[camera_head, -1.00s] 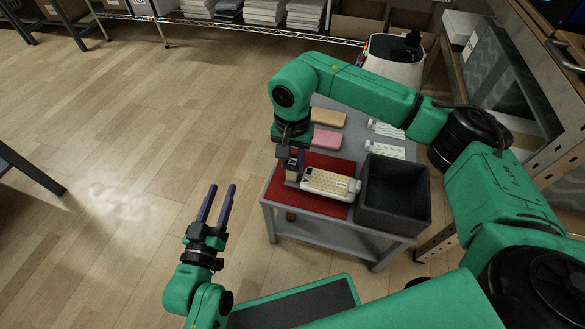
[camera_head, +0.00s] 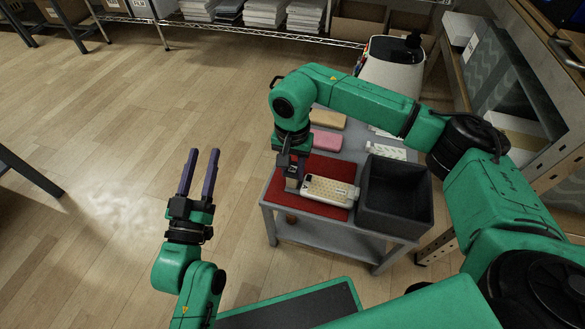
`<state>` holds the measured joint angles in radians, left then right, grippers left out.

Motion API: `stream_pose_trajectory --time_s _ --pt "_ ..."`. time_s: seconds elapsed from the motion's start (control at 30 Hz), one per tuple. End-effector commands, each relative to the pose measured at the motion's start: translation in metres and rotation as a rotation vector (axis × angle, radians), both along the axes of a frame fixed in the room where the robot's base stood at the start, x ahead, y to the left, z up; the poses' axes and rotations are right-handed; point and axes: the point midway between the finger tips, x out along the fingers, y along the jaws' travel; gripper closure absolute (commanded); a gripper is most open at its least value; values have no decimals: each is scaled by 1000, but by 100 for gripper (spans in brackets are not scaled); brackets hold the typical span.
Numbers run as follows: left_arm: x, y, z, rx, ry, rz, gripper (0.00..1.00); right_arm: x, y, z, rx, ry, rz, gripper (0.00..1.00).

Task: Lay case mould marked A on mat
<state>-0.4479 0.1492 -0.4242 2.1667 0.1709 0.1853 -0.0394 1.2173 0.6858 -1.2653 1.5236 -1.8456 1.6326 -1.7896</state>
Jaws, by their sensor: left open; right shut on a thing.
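A cream, patterned case mould (camera_head: 328,190) lies over the red mat (camera_head: 276,194) on the grey table. My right gripper (camera_head: 295,183) is shut on its left end. I cannot tell whether the mould touches the mat or hangs just above it, and its marking is too small to read. My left gripper (camera_head: 200,174) is open and empty, over the floor left of the table.
A dark open bin (camera_head: 396,196) stands right of the mat. A pink case (camera_head: 325,140) and a tan case (camera_head: 329,120) lie behind the mat. A white patterned piece (camera_head: 385,151) lies behind the bin. My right arm spans the table's back.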

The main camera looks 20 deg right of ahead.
Motion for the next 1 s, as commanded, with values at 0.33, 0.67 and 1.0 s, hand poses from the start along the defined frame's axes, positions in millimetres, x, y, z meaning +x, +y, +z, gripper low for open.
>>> stream_pose_trajectory --time_s 0.33,0.67,1.0 --pt "3 1 11 -6 -29 4 50 0 0 0 0 0 0 36" --pt "2 0 5 -8 -2 0 50 0 0 4 0 0 0 36" --pt "-31 -7 -93 45 279 -40 50 0 0 23 0 -1 0 36"
